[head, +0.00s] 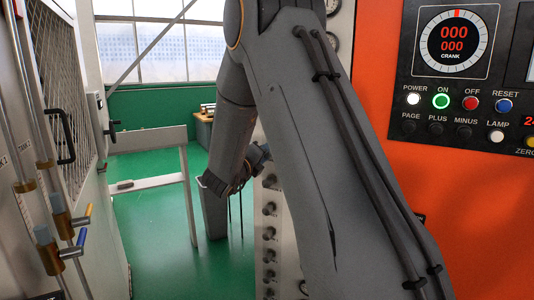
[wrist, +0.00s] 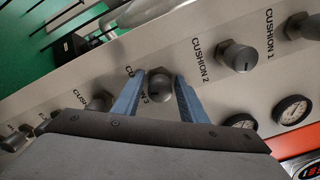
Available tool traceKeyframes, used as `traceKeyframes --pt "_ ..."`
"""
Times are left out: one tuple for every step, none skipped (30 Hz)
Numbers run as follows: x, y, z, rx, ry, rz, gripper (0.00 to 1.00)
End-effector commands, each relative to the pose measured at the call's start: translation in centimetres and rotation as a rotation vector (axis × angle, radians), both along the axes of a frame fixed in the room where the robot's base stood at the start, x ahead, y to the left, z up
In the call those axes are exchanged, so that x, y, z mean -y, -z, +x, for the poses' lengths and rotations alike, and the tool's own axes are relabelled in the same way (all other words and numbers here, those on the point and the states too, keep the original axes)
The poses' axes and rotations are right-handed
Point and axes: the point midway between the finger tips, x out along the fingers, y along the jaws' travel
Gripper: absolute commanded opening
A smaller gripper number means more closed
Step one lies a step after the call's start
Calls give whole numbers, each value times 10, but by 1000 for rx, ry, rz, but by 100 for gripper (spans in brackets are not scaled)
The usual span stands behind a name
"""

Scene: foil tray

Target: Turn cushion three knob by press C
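The cushion three knob (wrist: 160,88) is a round grey knob on the pale panel in the wrist view. The label beside it is partly covered, with a "3" showing. My gripper (wrist: 159,78) has two blue fingers spread apart, one on each side of this knob in the picture. Small gaps show between the fingers and the knob. I cannot tell whether the fingertips reach its depth. In the head view my arm hides much of the panel (head: 269,178), and its knobs show only as a column of small dark shapes.
The cushion 2 knob (wrist: 238,56) and cushion 1 knob (wrist: 300,27) lie to the right. More knobs are at the left, one close to the left finger. Round gauges (wrist: 292,110) sit below. An orange cabinet (head: 470,190) stands at right in the head view.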

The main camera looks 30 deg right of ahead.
Motion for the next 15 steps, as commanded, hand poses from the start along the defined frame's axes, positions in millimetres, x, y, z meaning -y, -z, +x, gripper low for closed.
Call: traceKeyframes --pt "0 0 0 0 0 0 29" --pt "0 0 0 0 0 0 24" --pt "0 0 0 0 0 0 17" --pt "0 0 0 0 0 0 12" --pt "0 0 0 0 0 0 7" --pt "0 0 0 0 0 0 3" --pt "0 0 0 0 0 0 3" --pt "0 0 0 -1 0 -1 3" --pt "-1 0 0 -2 0 -1 3" --pt "-1 0 0 -3 -1 -3 3" --pt "-1 0 0 -5 -1 -4 3" --pt "-1 0 0 -10 -1 -7 3" --pt "-1 0 0 -14 -1 -11 3" --pt "-1 0 0 -20 -1 -15 3" --pt "-1 0 0 -31 -1 -22 3"
